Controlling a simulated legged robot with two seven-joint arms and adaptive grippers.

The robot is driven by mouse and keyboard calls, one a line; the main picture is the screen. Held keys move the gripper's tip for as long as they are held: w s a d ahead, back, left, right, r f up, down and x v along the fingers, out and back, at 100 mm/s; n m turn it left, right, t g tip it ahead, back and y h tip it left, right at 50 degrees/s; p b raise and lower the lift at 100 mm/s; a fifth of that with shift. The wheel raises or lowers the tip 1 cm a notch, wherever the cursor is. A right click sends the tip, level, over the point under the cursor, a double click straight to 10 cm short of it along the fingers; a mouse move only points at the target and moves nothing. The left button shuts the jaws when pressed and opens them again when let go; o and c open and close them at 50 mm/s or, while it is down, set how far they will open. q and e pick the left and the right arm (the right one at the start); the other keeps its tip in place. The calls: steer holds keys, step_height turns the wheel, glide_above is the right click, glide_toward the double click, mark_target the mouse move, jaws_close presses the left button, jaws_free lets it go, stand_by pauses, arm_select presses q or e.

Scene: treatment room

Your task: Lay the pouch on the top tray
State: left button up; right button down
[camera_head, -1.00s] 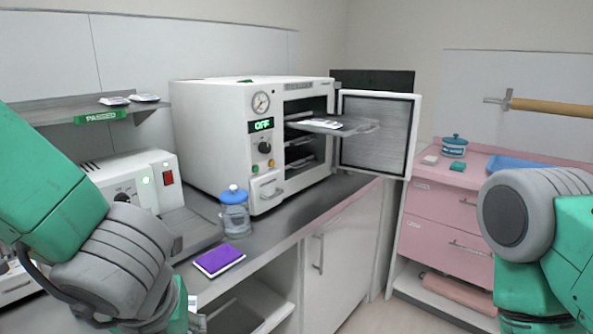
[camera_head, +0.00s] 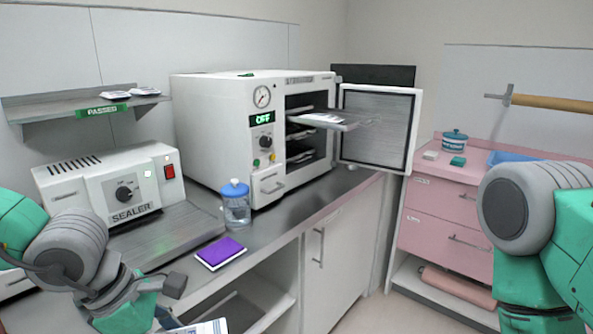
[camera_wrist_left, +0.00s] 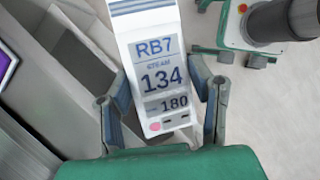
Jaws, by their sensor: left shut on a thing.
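My left gripper (camera_wrist_left: 160,90) is shut on a white pouch (camera_wrist_left: 155,55) printed with "RB7", "STEAM", "134" and "180". In the head view the pouch (camera_head: 207,327) shows at the bottom edge, partly cut off, in front of the counter and well below the sterilizer. The top tray (camera_head: 350,127) sticks out of the open white sterilizer (camera_head: 215,130) at its upper level. A pale flat item (camera_head: 320,117) lies on that tray. My right arm is at the right of the head view; its gripper is out of view.
The sterilizer door (camera_head: 378,130) stands open to the right. A blue-capped water bottle (camera_head: 236,205) and a purple pad (camera_head: 221,252) stand on the counter between pouch and sterilizer. A sealer (camera_head: 110,195) is at left. A pink cabinet (camera_head: 445,215) is at right.

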arm_select(q)
steer(key=m, duration=0.2)
steer(key=f+m+g, duration=0.1)
steer(key=m, duration=0.1)
steer(key=a+f+m+g, duration=0.1)
steer(key=m, duration=0.1)
steer(key=s+a+f+m+g+y, duration=0.1)
steer(key=a+f+m+g+y, duration=0.2)
steer(key=m, duration=1.2)
step_height(320, 180, down, 3)
steer(key=shift+a+r+g+y, duration=0.2)
steer(key=shift+g+y, duration=0.2)
steer(key=shift+y, duration=0.3)
